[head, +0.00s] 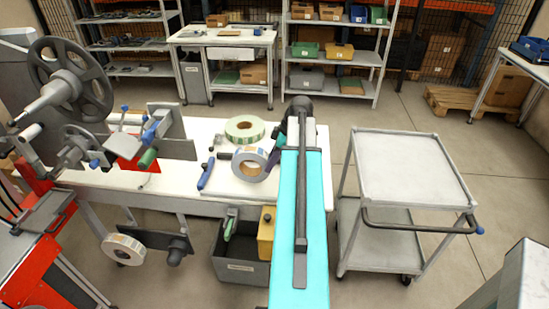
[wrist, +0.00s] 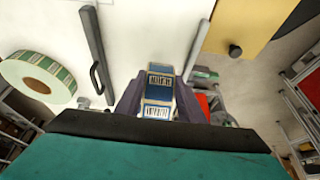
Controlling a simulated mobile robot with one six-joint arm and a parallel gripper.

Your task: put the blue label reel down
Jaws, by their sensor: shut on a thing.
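The blue label reel (head: 249,164), with a white and blue printed band, shows in the head view at the right part of the white table (head: 180,202). In the wrist view the blue label reel (wrist: 158,95) is seen edge-on between the two dark purple fingers of my gripper (wrist: 158,84). My gripper is shut on it. In the head view my teal arm hides part of the gripper. I cannot tell whether the reel touches the table top.
A green label reel (head: 245,129) lies flat just behind. A blue-handled tool (head: 206,173) lies to the left. A winding machine (head: 70,88) stands at the left. A grey bin (head: 240,268) is below the front edge. A grey cart (head: 412,170) with a bare top stands at the right.

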